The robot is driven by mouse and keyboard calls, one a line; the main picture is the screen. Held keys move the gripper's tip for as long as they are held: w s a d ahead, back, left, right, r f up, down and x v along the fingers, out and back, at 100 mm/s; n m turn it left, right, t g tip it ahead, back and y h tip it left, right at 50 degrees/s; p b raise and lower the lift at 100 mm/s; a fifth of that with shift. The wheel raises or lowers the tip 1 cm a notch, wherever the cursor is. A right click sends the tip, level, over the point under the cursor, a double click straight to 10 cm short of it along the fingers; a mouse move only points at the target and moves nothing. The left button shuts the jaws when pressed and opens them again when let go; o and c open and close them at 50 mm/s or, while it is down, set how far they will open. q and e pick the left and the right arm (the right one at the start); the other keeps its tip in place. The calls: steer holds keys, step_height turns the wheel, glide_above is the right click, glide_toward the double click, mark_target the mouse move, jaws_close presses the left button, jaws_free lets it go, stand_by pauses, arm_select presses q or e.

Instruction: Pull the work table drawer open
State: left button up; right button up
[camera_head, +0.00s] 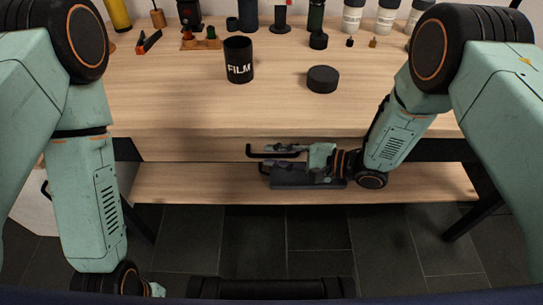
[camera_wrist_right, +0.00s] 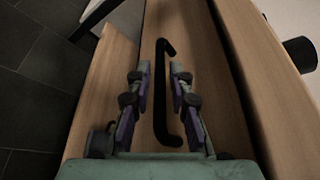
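The work table (camera_head: 180,100) has a pale wooden drawer front (camera_head: 190,149) under its top. The drawer looks shut. Its black bar handle (camera_head: 250,154) sticks out from the front; it also shows in the right wrist view (camera_wrist_right: 161,100). My right gripper (camera_head: 268,160) is at the handle, in front of the drawer. In the right wrist view its two fingers (camera_wrist_right: 160,78) are open, one on each side of the bar, with gaps on both sides. My left gripper (camera_head: 155,289) shows only as a small piece at the bottom left, away from the drawer; its fingers are hidden.
A wooden lower shelf (camera_head: 200,185) runs below the drawer. A black FILM cup (camera_head: 239,62) and a black round lid (camera_head: 322,80) stand on the table top, with several bottles behind. A dark table leg (camera_head: 474,216) stands at the right. Dark floor tiles (camera_head: 320,235) lie in front.

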steer(key=shift+w+a, duration=0.1)
steer(key=shift+a, duration=0.2)
steer(key=shift+a, duration=0.1)
jaws_close()
steer(key=shift+w, duration=0.1)
stand_by(0.3)
